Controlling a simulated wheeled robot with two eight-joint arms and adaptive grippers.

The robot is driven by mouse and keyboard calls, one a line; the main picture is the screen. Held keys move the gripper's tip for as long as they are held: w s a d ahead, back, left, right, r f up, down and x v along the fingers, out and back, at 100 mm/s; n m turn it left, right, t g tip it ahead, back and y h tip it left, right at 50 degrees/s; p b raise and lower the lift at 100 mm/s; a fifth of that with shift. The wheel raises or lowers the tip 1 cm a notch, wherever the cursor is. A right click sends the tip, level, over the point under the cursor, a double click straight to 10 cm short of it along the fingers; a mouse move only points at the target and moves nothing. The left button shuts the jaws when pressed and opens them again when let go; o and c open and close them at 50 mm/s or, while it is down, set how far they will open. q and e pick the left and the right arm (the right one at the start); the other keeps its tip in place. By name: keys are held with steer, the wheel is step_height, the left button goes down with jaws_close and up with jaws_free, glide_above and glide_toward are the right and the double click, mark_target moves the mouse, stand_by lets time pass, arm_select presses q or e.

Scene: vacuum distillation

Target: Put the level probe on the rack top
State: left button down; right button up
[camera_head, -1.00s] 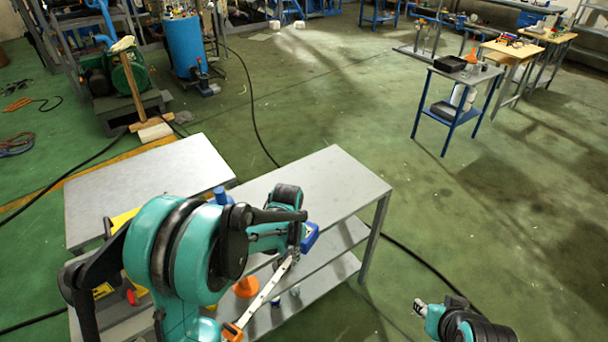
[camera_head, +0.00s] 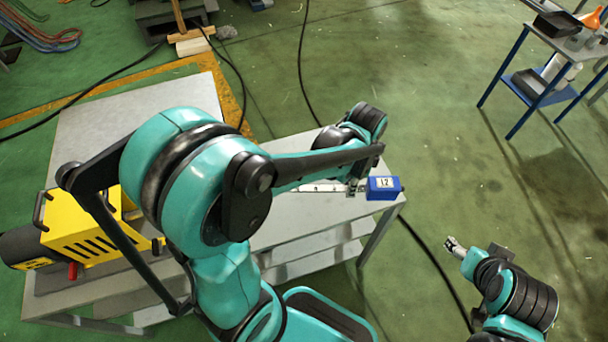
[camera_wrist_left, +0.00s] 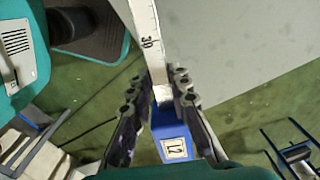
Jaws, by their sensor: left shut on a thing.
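The level probe is a white scale strip (camera_wrist_left: 146,35) with a blue head (camera_head: 383,188) labelled "L2" or "12". My left gripper (camera_head: 357,186) is shut on the probe close to the blue head. In the left wrist view its fingers (camera_wrist_left: 158,100) stand on both sides of the strip. The probe is roughly level at the right end of the grey rack top (camera_head: 290,226), with the blue head by the corner. I cannot tell whether it touches the top. The strip's far end is hidden behind my left arm. My right gripper (camera_head: 455,246) is apart, over the floor at right.
A yellow machine (camera_head: 85,238) with black handles stands at left on a grey surface. Another bare grey panel (camera_head: 130,115) lies behind my left arm. A black cable runs over the floor. A blue-framed table (camera_head: 555,75) stands far right. The visible rack top looks clear.

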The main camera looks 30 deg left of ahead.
arm_select(q)
steer(key=shift+a+f+m, duration=0.1)
steer(key=shift+a+m, duration=0.1)
steer(key=shift+m, duration=0.1)
steer(key=w+a+f+b, duration=0.1)
steer(key=w+a+f, duration=0.1)
steer(key=a, duration=0.1)
steer(key=w+a+f+b, duration=0.1)
steer(key=w+a+f, duration=0.1)
steer(key=a, duration=0.1)
steer(key=w+a+f+b, duration=0.1)
steer(key=a+f+b, duration=0.1)
steer(key=a, duration=0.1)
steer(key=shift+w+a+f, duration=0.15)
steer(key=shift+w+f, duration=0.15)
steer(key=shift+w, duration=0.1)
steer(key=shift+f+b, duration=0.95)
steer(key=shift+f, duration=0.95)
steer(key=shift+f, duration=0.15)
steer(key=c, duration=1.5)
jaws_free()
steer(key=shift+o, duration=0.4)
